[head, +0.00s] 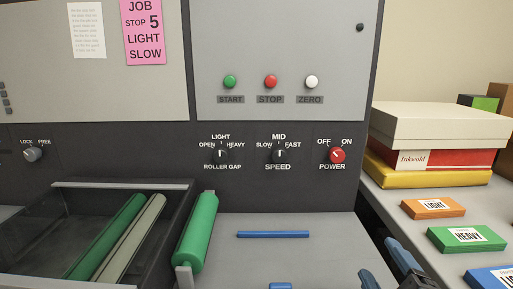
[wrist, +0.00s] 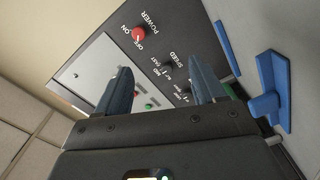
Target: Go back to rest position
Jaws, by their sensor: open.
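My gripper (head: 384,266) shows at the lower right of the head view, partly cut off by the frame edge. In the wrist view my gripper (wrist: 164,84) has its two blue-grey fingers apart, with nothing between them. It is clear of the red power knob (head: 337,155), which sits on the dark control panel (head: 120,142). The knob also shows in the wrist view (wrist: 139,34), beyond the fingers, and its mark appears to point toward OFF.
Boxes (head: 430,120) and colored packets, including an orange one (head: 433,208), lie on the right table. A green roller (head: 197,232) and a blue bar (head: 273,235) are at the machine's front. A blue handle (wrist: 274,90) stands close right of my fingers in the wrist view.

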